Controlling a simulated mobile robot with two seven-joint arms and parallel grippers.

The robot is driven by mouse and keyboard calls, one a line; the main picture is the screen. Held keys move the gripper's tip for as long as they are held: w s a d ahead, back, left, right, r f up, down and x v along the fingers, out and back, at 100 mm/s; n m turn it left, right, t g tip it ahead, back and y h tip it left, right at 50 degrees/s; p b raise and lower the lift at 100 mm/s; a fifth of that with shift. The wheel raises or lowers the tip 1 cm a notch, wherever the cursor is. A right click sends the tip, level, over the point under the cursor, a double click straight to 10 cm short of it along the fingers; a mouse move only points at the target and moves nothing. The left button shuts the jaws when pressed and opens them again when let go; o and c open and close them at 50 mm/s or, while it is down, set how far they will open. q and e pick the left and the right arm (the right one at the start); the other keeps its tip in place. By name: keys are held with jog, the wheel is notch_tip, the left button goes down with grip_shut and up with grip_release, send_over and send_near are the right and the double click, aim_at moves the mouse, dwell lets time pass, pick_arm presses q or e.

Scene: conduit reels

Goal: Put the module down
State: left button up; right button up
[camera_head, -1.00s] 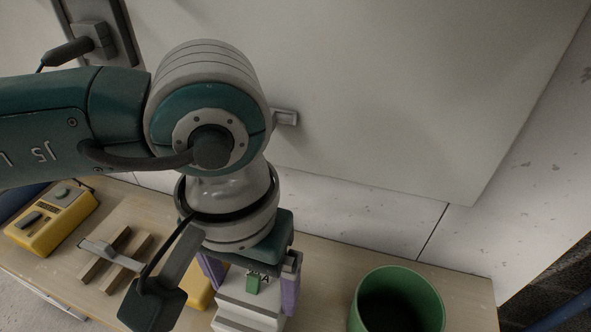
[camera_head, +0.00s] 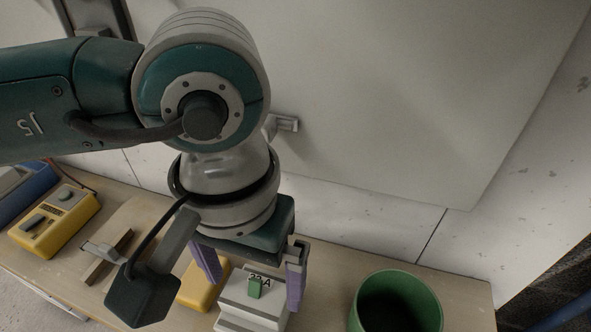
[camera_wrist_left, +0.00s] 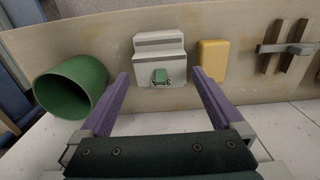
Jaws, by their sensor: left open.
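The module (camera_head: 240,312) is a pale grey stepped block with a green switch and a printed marking. It stands on the wooden bench top in the head view, and its lower end is cut off by the frame. It also shows in the left wrist view (camera_wrist_left: 158,45), upright on the bench. My left gripper (camera_head: 252,285) has purple fingers, spread wide on either side of the module's upper part. In the left wrist view the open fingers (camera_wrist_left: 160,82) are apart from the module, with a gap between them and it. My right gripper is in neither view.
A green cylindrical container (camera_head: 397,283) stands right of the module. A yellow block (camera_head: 194,290) is close on the left. Wooden strips with a grey bar (camera_head: 106,262), a yellow device (camera_head: 55,222) and a blue object (camera_head: 24,192) lie further left. A pale panel rises behind the bench.

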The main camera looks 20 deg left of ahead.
pick_arm(q)
notch_tip(320, 180, up, 10)
jog(key=p, duration=0.2)
jog(key=shift+f, duration=0.15)
